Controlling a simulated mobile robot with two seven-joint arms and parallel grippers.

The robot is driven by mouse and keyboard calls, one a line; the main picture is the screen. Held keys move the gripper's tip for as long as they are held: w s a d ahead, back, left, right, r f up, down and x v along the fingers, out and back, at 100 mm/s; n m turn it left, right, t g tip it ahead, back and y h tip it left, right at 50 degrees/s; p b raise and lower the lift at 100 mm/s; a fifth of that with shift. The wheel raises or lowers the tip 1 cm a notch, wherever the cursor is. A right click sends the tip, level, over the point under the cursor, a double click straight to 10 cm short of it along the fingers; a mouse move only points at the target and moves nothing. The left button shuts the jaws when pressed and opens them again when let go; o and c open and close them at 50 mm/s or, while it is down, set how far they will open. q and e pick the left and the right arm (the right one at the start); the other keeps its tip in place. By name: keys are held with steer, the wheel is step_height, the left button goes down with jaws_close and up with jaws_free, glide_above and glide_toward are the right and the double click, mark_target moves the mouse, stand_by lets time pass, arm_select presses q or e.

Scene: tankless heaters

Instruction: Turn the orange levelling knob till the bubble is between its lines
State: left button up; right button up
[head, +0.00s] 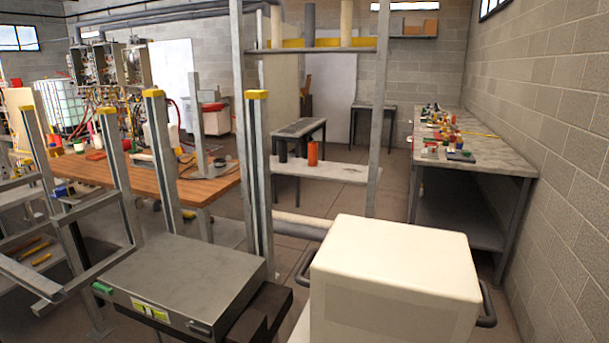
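I cannot make out an orange levelling knob or a bubble with lines in the head view. An orange-red upright cylinder (313,153) stands on a pale shelf board (330,171) of a metal rack; I cannot tell any knob or bubble on it. Neither of my grippers shows in this view.
A white box (395,265) with dark side handles is close in front. A grey flat-topped unit (185,280) is left of it, near yellow-capped posts (257,95). A wooden table (205,180) is behind. A long cluttered bench (490,158) lines the right wall. Some floor shows between.

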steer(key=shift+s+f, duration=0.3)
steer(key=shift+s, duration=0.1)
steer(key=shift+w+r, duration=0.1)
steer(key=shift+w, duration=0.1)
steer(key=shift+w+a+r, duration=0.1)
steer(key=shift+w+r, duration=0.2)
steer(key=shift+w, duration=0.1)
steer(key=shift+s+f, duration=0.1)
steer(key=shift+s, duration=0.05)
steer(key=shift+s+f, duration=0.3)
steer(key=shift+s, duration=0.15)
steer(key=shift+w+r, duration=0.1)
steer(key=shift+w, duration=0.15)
